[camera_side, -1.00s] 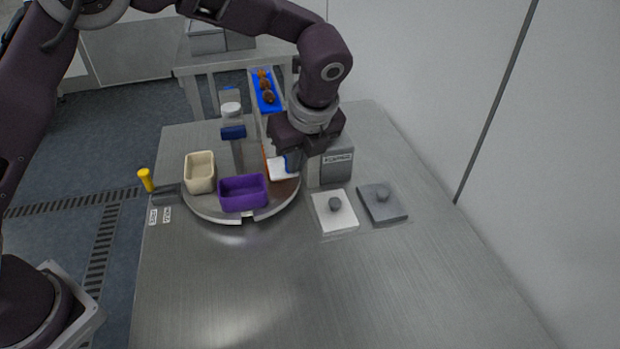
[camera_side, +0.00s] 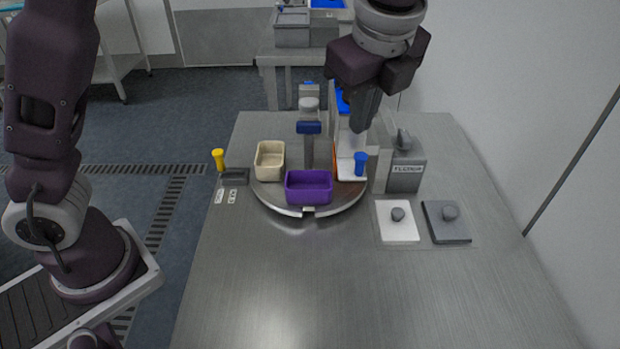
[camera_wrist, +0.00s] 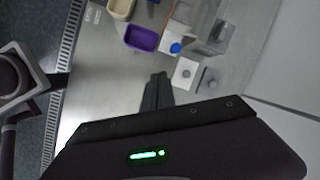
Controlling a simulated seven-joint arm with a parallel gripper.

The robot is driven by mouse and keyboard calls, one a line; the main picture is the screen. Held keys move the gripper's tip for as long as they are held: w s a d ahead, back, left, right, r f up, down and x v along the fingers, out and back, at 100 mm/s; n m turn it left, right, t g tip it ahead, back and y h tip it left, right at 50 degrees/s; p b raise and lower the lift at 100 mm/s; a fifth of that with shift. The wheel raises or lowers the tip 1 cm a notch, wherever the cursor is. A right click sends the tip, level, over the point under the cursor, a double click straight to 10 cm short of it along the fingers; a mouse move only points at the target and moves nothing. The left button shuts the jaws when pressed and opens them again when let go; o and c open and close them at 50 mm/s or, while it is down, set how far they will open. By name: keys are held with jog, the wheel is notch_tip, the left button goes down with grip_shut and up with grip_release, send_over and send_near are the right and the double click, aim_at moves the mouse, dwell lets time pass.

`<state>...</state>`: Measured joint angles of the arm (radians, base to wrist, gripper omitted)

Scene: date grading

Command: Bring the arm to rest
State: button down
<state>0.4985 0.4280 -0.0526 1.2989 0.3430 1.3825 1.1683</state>
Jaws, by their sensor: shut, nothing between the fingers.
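My gripper (camera_side: 359,122) is shut and empty, pointing down above the right side of the turntable (camera_side: 268,198), clear of the things on it. In the wrist view the closed dark fingers (camera_wrist: 158,88) have nothing between them. A purple bin (camera_side: 309,190) sits at the turntable's front and a cream bin (camera_side: 269,160) at its left. At its right is a white container (camera_side: 346,170) with an orange edge, partly hidden, and a blue knob (camera_side: 361,160) beside it. My gripper hides part of the area behind.
A grey labelled box (camera_side: 406,178) stands right of the turntable. In front are a white plate (camera_side: 397,226) and a grey plate (camera_side: 446,221), each with a knob. A post with a blue band (camera_side: 308,128) rises behind the bins. A yellow handle (camera_side: 218,159) stands left. The front table is clear.

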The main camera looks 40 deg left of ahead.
jog(key=s+a+r+n+t+h, duration=0.1)
jog(key=s+a+r+n, duration=0.1)
jog(key=s+a+n, duration=0.2)
jog(key=s+a+r+n+h, duration=0.1)
jog(key=s+a+r+n, duration=0.2)
jog(key=s+a+n, duration=0.15)
jog(key=s+a+f+n+t, duration=0.1)
jog(key=s+a+f+n, duration=0.1)
jog(key=s+n, duration=0.4)
jog(key=s+a+f+n+t, duration=0.1)
jog(key=s+a+f+n, duration=0.2)
jog(key=s+n, duration=0.3)
jog(key=shift+s+a+f+h, duration=0.2)
jog(key=shift+s+f+h, duration=0.15)
jog(key=shift+s, duration=0.75)
